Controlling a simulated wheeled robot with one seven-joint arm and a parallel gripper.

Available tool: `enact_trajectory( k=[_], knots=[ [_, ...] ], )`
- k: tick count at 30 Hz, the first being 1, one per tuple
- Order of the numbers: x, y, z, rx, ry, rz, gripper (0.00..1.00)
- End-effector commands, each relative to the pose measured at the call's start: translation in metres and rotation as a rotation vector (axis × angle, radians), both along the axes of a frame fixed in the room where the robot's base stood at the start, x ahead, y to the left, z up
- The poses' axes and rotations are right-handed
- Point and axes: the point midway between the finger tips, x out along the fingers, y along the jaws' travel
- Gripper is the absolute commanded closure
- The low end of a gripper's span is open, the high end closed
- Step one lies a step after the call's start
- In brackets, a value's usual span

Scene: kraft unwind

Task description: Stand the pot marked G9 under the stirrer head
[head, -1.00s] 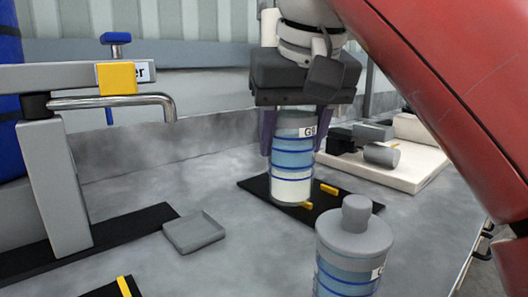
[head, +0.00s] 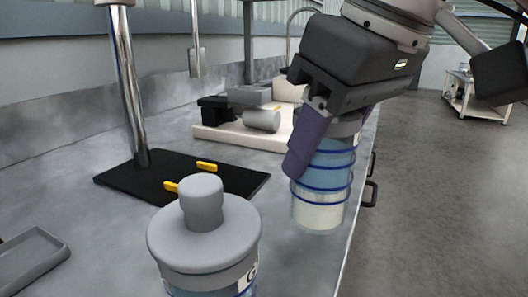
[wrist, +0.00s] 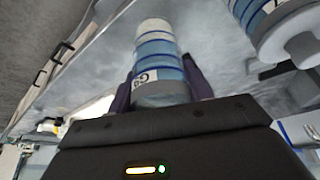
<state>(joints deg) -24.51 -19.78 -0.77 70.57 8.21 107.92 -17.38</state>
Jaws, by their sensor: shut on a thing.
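My gripper (head: 328,145) is shut on a banded blue and clear pot (head: 322,182) at the right of the head view, close to the bench's front edge. The held pot also shows in the wrist view (wrist: 157,50), between the fingers, with a label that seems to read G9. Whether its bottom touches the bench is unclear. A metal post (head: 130,80) stands on a black base plate (head: 130,180) with yellow stops (head: 206,166). No pot stands on the plate.
A second pot with a grey knobbed lid (head: 203,240) stands in the foreground, its label mostly cut off. A pale board (head: 215,140) with grey and black parts lies behind. A grey tray (head: 30,258) is at left. The bench drops off at right.

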Motion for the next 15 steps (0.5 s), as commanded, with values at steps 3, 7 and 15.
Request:
enact_trajectory(
  k=[3,7,15],
  knots=[
    [0.025,0.024,0.001,-0.002,0.004,0.002,0.88],
    [0.05,0.05,0.002,-0.002,0.003,0.001,0.88],
    [0.096,0.096,0.002,-0.001,0.001,0.0,0.88]
  ],
)
